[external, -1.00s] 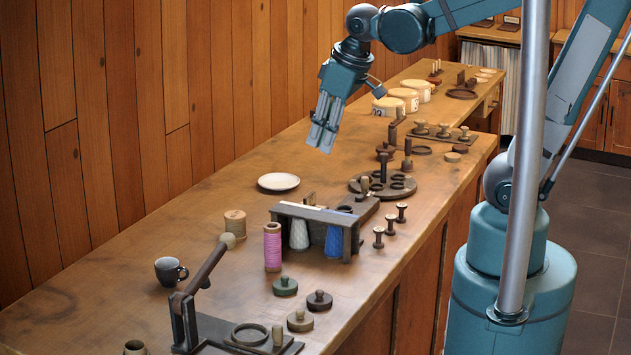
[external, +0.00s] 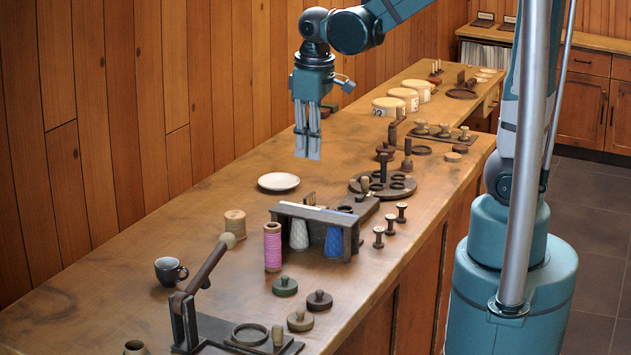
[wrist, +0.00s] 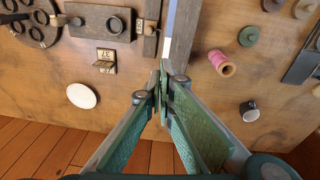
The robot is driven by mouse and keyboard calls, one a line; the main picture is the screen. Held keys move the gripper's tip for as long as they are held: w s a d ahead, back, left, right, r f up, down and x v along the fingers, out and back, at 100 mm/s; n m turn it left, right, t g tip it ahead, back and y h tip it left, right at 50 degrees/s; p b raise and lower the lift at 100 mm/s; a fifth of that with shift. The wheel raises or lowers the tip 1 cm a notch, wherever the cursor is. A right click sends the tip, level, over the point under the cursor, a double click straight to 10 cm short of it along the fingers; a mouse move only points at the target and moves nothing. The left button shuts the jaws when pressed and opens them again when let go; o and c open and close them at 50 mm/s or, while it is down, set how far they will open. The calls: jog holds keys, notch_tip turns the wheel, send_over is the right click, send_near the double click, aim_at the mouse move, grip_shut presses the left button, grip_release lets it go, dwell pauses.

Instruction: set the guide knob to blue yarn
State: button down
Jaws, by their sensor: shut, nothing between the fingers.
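A dark rack (external: 312,213) stands on the counter with a white yarn cone (external: 299,236) and a blue yarn cone (external: 334,242) under its top bar. A dark slab with a ring and a light peg (external: 363,187) adjoins the rack's far side. I cannot tell which part is the guide knob. My gripper (external: 308,156) points down, shut and empty, well above the counter and beyond the rack. Its fingertips meet in the wrist view (wrist: 163,75).
A pink spool (external: 272,247) stands near the rack, with a wooden spool (external: 235,223) and dark cup (external: 170,270) left of it. A white plate (external: 278,182) lies behind. A lever device (external: 205,290) is in front. The counter beside the wall is mostly clear.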

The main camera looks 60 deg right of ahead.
jog(key=w+d+f+g+p, duration=0.2)
jog(key=w+d+f+g, duration=0.1)
jog(key=f, duration=0.5)
jog(key=shift+w+d+n+g, duration=0.3)
jog(key=shift+w+d+g, duration=0.05)
jog(key=shift+w+g, duration=0.1)
jog(key=shift+f, duration=0.25)
dwell(0.5)
jog(key=shift+x, duration=4.85)
jog(key=shift+s, duration=0.1)
jog(key=shift+s+b, duration=0.7)
jog(key=shift+s, duration=1.25)
jog(key=shift+r, duration=0.15)
